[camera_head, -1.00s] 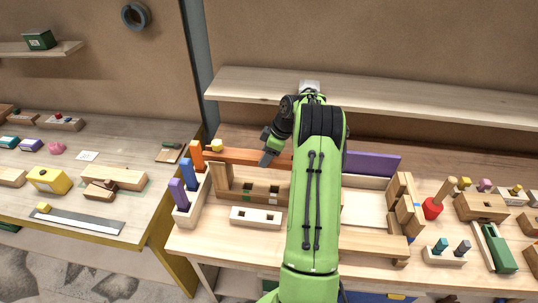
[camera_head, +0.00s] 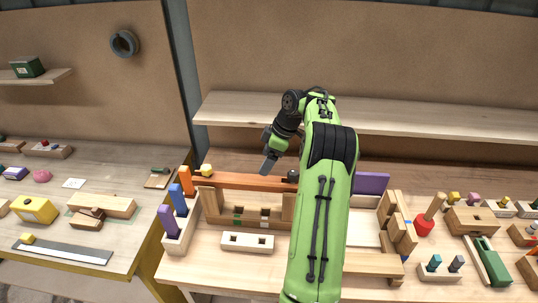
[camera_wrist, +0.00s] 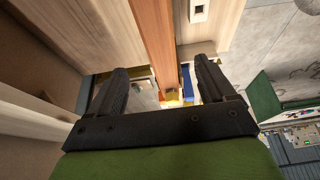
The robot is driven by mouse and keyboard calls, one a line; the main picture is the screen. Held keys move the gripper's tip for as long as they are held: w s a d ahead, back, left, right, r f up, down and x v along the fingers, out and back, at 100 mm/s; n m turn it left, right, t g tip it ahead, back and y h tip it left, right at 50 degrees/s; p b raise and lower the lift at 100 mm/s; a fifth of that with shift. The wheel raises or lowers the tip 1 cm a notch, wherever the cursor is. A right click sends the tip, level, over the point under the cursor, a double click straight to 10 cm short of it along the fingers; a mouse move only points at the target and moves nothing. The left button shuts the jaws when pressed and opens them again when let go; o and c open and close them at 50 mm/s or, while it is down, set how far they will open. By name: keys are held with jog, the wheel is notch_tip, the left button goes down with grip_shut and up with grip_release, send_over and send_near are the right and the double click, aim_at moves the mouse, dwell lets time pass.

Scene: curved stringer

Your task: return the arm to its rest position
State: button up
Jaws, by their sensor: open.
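My arm is green with black joints and reaches up over the middle of the workbench (camera_head: 205,268) in the head view. My gripper (camera_head: 268,166) hangs at the end of the bent wrist, above the back part of the bench, close to a long reddish-brown bar (camera_head: 240,182). In the wrist view my gripper (camera_wrist: 163,85) shows two black fingers set apart with nothing between them. The brown bar (camera_wrist: 152,35) runs beyond the fingers there. Part of the bench behind my arm is hidden.
A wooden shelf (camera_head: 420,120) runs along the wall behind my arm. A rack with orange, blue and purple pieces (camera_head: 178,240) stands at the left. A red mallet (camera_head: 425,225) and several wooden blocks lie at the right. A second table (camera_head: 120,165) stands further left.

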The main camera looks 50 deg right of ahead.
jog(key=shift+v, duration=1.15)
jog(key=s+a+r+m+h+b, duration=0.15)
jog(key=a+r, duration=0.35)
jog(key=a, duration=0.7)
jog(key=s+a+r+m+h+b, duration=0.15)
jog(key=a+r, duration=0.25)
jog(key=a, duration=0.9)
jog(key=s+a+f+m+t, duration=0.1)
jog(key=s+a, duration=0.3)
jog(key=s, duration=0.5)
jog(key=s+a+f+m+t, duration=0.1)
jog(key=s+a+f+m, duration=0.2)
jog(key=s, duration=0.6)
jog(key=shift+a+f+b, duration=0.3)
jog(key=shift+a+f, duration=0.05)
jog(key=shift+a, duration=0.55)
